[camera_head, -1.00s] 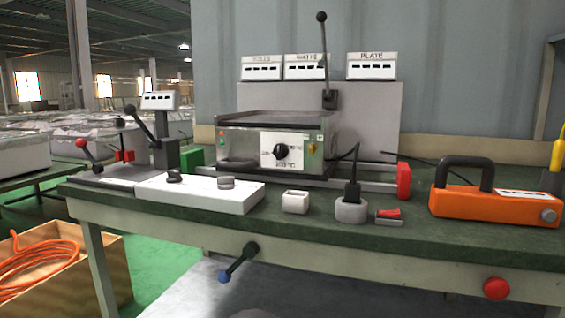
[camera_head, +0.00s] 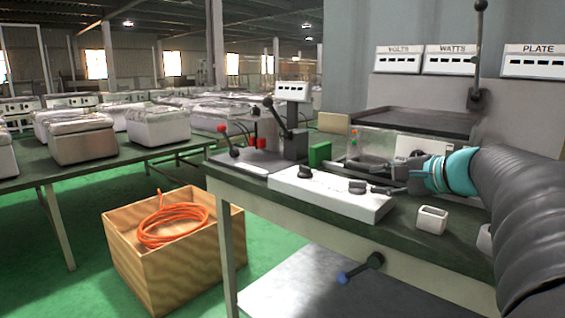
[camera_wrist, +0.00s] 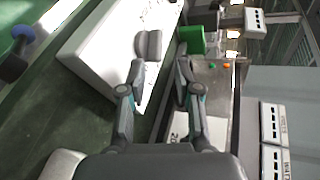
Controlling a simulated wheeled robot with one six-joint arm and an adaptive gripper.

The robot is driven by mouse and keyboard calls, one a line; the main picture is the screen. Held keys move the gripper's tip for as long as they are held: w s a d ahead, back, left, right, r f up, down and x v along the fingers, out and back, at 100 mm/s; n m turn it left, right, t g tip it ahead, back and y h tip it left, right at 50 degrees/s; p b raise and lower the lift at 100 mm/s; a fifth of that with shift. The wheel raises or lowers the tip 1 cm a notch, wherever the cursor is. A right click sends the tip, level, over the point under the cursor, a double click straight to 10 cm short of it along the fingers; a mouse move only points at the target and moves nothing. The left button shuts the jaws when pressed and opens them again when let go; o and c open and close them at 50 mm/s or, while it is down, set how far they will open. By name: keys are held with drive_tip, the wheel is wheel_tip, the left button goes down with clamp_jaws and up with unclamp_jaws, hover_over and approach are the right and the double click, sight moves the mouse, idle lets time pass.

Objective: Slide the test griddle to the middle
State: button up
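The test griddle (camera_head: 425,122) is a steel box with a flat dark top plate. It stands behind the white knob box, to the right of a green block (camera_head: 319,153). My arm hides much of its front. In the wrist view its steel front with small green and orange lights (camera_wrist: 214,78) is at the right, beside the green block (camera_wrist: 190,40). My gripper (camera_head: 385,188) is low in front of the griddle, above the back of the knob box. In the wrist view my gripper (camera_wrist: 160,68) is open, with nothing between its fingers. I cannot tell whether it touches the griddle.
The white knob box (camera_head: 330,205) lies at the bench front, with a white cup (camera_head: 432,219) to its right. A lever stand (camera_head: 293,125) is at the left end. A black lever (camera_head: 478,60) rises behind the griddle. A wooden crate (camera_head: 175,255) stands on the floor.

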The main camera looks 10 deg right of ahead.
sight(363, 169)
drive_tip(key=w+d+m, duration=0.1)
drive_tip(key=d, duration=0.1)
drive_tip(key=d+m+t, duration=0.1)
drive_tip(key=d+m, duration=0.1)
drive_tip(key=d, duration=0.1)
drive_tip(key=w+d+m+t, duration=0.1)
drive_tip(key=d, duration=0.1)
drive_tip(key=shift+w+d+m, duration=0.2)
drive_tip(key=shift+w+m, duration=0.1)
drive_tip(key=shift+w, duration=0.25)
drive_tip(key=shift+h, duration=0.3)
drive_tip(key=p+x, duration=0.1)
drive_tip(key=x, duration=1.2)
drive_tip(key=shift+w+a, duration=0.15)
drive_tip(key=shift+w, duration=0.1)
clamp_jaws()
